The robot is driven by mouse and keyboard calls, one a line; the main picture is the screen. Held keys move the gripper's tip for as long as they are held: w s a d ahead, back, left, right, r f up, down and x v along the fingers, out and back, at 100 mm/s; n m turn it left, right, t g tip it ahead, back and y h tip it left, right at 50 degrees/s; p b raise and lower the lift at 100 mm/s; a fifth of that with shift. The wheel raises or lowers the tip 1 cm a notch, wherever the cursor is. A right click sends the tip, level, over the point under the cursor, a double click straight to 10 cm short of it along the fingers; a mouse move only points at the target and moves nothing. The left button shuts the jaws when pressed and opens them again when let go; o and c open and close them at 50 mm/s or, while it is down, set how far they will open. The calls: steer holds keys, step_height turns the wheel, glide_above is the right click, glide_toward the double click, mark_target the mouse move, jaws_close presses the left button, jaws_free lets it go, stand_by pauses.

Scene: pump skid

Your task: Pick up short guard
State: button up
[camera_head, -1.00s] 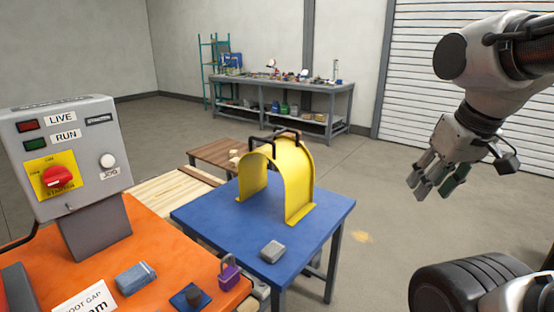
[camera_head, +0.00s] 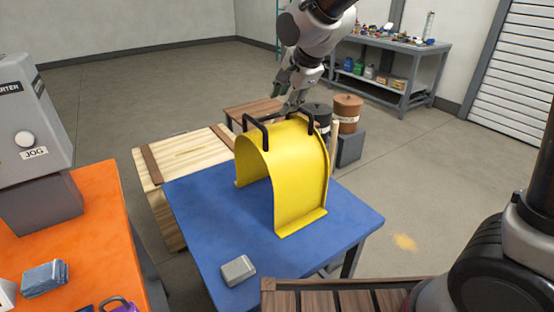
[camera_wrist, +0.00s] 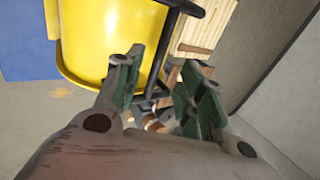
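The short guard (camera_head: 287,175) is a yellow arched cover with two black handles on top, standing on a blue table (camera_head: 205,215). In the head view my gripper (camera_head: 290,100) is behind and above the guard, near its far side and close to the handles. In the wrist view the yellow guard (camera_wrist: 105,40) fills the upper left, with a black handle (camera_wrist: 180,8) at the top. The far handle is partly seen against other things in the head view.
An orange bench (camera_head: 95,230) with a grey control box (camera_head: 30,140) is at the left. A grey block (camera_head: 238,270) lies on the blue table's front. A wooden crate (camera_head: 160,190) and brown and black containers (camera_head: 347,112) stand behind. A workbench (camera_head: 400,60) is farther back.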

mark_target(278, 113)
steer(key=x, duration=0.8)
steer(key=shift+w+d+f, duration=0.1)
steer(key=shift+d, duration=0.05)
jaws_close()
